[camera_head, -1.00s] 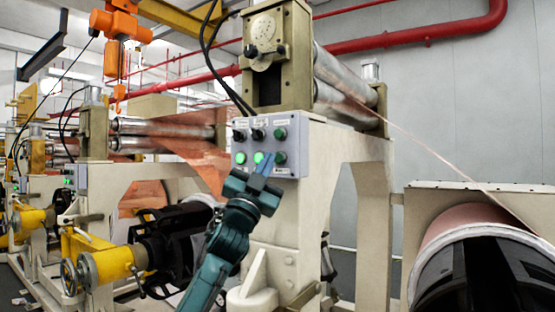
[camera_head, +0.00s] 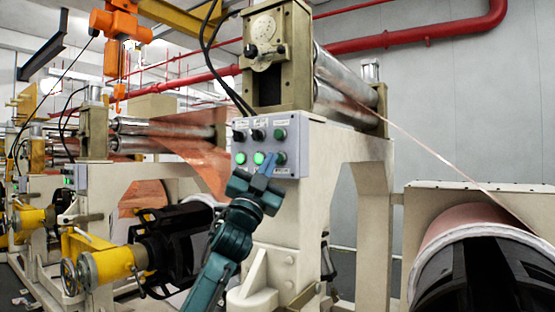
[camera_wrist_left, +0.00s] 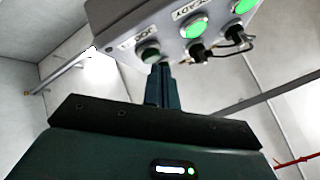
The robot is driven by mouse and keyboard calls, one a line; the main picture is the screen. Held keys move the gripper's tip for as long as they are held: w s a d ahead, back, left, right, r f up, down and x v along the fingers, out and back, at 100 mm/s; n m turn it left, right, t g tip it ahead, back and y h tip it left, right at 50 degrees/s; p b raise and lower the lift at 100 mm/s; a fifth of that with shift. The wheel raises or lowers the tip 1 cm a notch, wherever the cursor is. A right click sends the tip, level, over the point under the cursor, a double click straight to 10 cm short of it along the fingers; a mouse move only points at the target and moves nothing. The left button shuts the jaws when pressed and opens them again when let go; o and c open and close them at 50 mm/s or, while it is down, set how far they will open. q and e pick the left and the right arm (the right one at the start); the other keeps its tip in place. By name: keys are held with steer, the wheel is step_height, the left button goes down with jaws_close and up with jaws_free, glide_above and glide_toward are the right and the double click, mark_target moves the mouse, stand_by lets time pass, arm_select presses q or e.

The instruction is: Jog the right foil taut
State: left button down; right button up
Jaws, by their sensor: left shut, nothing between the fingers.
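The grey control panel (camera_head: 268,147) sits on the cream machine stand. The right foil (camera_head: 430,146) runs as a thin copper line from the rollers (camera_head: 345,85) down to the right roll (camera_head: 465,220). My right gripper is not in view.
Another copper foil (camera_head: 195,148) hangs from rollers at the left, above a black shaft chuck (camera_head: 170,243) and yellow supports (camera_head: 108,265). An orange hoist (camera_head: 118,25) hangs at upper left. A red pipe (camera_head: 430,38) crosses the back wall.

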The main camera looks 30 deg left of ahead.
arm_select(q)
steer(key=shift+w, duration=0.4)
stand_by(0.6)
stand_by(0.3)
steer(key=shift+s, duration=0.85)
steer(key=s, duration=0.5)
steer(key=shift+a, duration=0.25)
